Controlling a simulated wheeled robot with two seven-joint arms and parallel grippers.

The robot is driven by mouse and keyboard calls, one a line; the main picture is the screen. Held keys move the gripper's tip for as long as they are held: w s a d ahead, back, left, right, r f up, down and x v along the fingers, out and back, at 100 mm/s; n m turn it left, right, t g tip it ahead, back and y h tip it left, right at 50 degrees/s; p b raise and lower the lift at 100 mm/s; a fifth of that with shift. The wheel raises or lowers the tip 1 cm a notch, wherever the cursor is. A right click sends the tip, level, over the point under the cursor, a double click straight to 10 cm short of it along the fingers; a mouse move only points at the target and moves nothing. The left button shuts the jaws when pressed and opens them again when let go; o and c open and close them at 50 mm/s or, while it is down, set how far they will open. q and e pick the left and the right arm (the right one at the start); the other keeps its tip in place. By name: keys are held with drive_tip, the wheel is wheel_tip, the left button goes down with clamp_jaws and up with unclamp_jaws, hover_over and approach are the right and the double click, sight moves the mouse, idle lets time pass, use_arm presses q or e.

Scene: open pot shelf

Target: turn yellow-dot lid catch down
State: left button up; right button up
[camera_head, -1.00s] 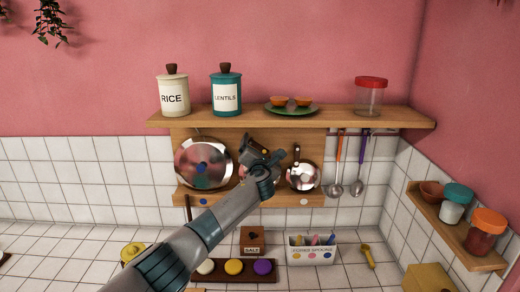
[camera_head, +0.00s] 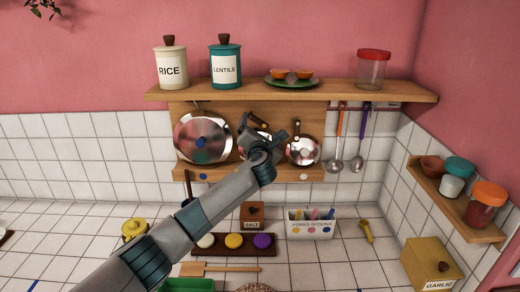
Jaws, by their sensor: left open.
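Shiny round lids stand in the wooden rack under the shelf. The large left lid (camera_head: 203,138) has a blue dot (camera_head: 203,174) on the rail below it, and the small right lid (camera_head: 302,151) has a white dot (camera_head: 304,176). The middle lid is mostly hidden behind my left gripper (camera_head: 262,130), and a dark brown piece (camera_head: 258,118) shows tilted above it. The yellow dot and its catch cannot be made out behind my arm. My left gripper is open in front of the middle lid. Whether it touches anything is unclear. My right gripper is out of view.
The shelf (camera_head: 345,92) above holds the rice jar (camera_head: 170,68), lentils jar (camera_head: 225,68), green plate (camera_head: 291,82) and red-lidded jar (camera_head: 373,68). A ladle (camera_head: 335,166) and spoon (camera_head: 360,165) hang right of the rack. The salt box (camera_head: 252,224) and spoon box (camera_head: 311,229) stand below.

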use_arm(q)
drive_tip(key=s+b, duration=0.4)
drive_tip(key=s, duration=0.8)
drive_tip(key=shift+s, duration=0.1)
drive_tip(key=shift+c, duration=0.3)
